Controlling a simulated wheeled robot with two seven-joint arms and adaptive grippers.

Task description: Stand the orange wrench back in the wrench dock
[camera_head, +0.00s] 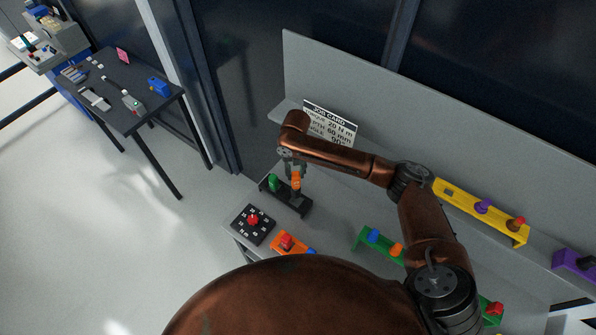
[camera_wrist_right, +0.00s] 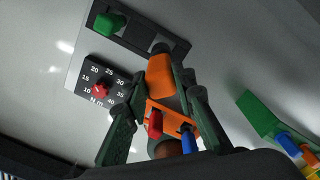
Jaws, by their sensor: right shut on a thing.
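The black wrench dock (camera_head: 293,204) lies on the grey bench, and a green piece (camera_head: 273,183) stands at its left end. My right gripper (camera_head: 296,177) points down over the dock's other end, shut on the orange wrench (camera_head: 296,183). In the right wrist view the orange wrench (camera_wrist_right: 160,76) sits between the two fingers of the right gripper (camera_wrist_right: 158,100), with its dark end overlapping the dock (camera_wrist_right: 143,42). I cannot tell whether that end is seated in the dock or just above it. My left gripper is not in view.
A dial with a red knob (camera_head: 252,222) and an orange rack (camera_head: 282,250) sit nearby on the bench. A green rack (camera_head: 365,244) and yellow rack (camera_head: 462,204) lie to the right. A job card (camera_head: 329,122) stands behind, before the grey back panel (camera_head: 350,75).

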